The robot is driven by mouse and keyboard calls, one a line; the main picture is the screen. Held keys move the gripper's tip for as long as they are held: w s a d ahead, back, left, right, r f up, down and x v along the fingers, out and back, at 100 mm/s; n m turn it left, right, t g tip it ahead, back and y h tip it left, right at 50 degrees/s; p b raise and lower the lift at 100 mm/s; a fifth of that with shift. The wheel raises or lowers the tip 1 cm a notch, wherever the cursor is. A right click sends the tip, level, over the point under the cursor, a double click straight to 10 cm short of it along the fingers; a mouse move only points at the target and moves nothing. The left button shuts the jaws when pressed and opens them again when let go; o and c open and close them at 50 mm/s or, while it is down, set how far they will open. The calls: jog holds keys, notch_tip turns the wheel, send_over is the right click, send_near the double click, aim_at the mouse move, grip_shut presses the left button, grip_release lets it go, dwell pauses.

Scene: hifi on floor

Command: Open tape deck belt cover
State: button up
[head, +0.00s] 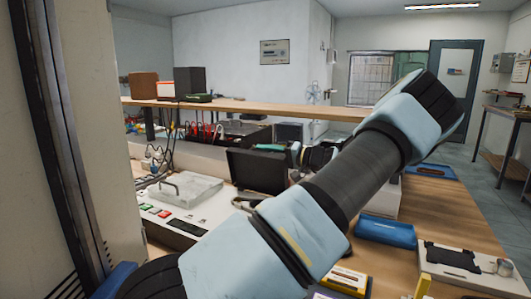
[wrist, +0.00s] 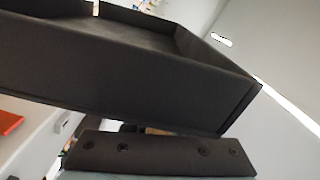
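A dark, box-like cover (head: 258,171) stands raised and tilted at the back of the white deck (head: 185,222) with red and green buttons. I take it to be the belt cover. In the wrist view a large dark panel with a raised rim (wrist: 130,70), apparently this cover, fills the upper part very close to the camera. My gripper (head: 298,155) is at the cover's upper right, partly hidden by my arm. A dark bar with screws, seemingly part of my gripper, shows below the panel in the wrist view. Its fingertips and any contact are hidden.
A clear lid with a handle (head: 185,188) lies on the deck's left. A wooden shelf (head: 240,106) runs above the bench. A blue case (head: 385,231), a yellow-orange box (head: 345,280) and a grey unit (head: 470,265) stand at the right. My arm crosses the middle.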

jog(key=shift+o, duration=1.4)
jog(key=shift+r, duration=0.1)
jog(key=b+v, duration=0.3)
jog(key=v, duration=0.7)
jog(key=shift+s+d, duration=0.15)
jog(key=shift+d, duration=0.2)
jog(key=shift+d, duration=0.1)
jog(key=v, duration=1.2)
jog(key=shift+p, duration=0.35)
jog(key=shift+s+d, duration=0.1)
